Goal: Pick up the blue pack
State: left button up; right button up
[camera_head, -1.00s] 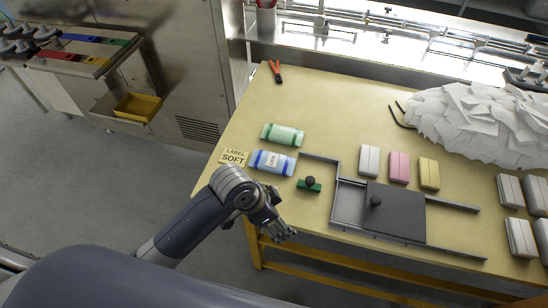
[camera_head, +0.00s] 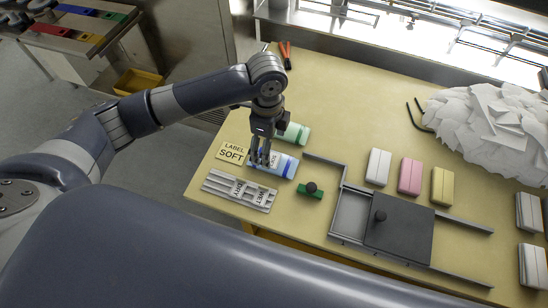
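The blue pack (camera_head: 283,165) is a white and blue pouch with a small label, lying flat on the yellow table. My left gripper (camera_head: 260,163) points down over its left part and hides some of it. The fingers look close together, but I cannot tell whether they touch the pack or how far they are parted. A green pack (camera_head: 297,134) lies just behind, partly hidden by the gripper. My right gripper is not in view.
A "LABEL SOFT" card (camera_head: 232,152) lies left of the pack, and a grey slotted tray with label plates (camera_head: 214,185) in front. A green block with a black knob (camera_head: 310,190) and a dark sliding plate (camera_head: 405,230) stand to the right. White, pink and yellow blocks lie beyond.

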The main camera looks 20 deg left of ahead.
pick_arm(q)
notch_tip(320, 180, down, 2)
jog(key=shift+f+p, duration=0.35)
jog(key=shift+f, duration=0.35)
jog(key=f, duration=0.3)
jog(key=shift+w+f+p, duration=0.2)
jog(key=shift+f+p, duration=0.1)
jog(key=shift+p, duration=0.1)
jog(key=shift+f, duration=0.25)
jog(key=shift+c, duration=0.8)
jog(key=c, duration=0.7)
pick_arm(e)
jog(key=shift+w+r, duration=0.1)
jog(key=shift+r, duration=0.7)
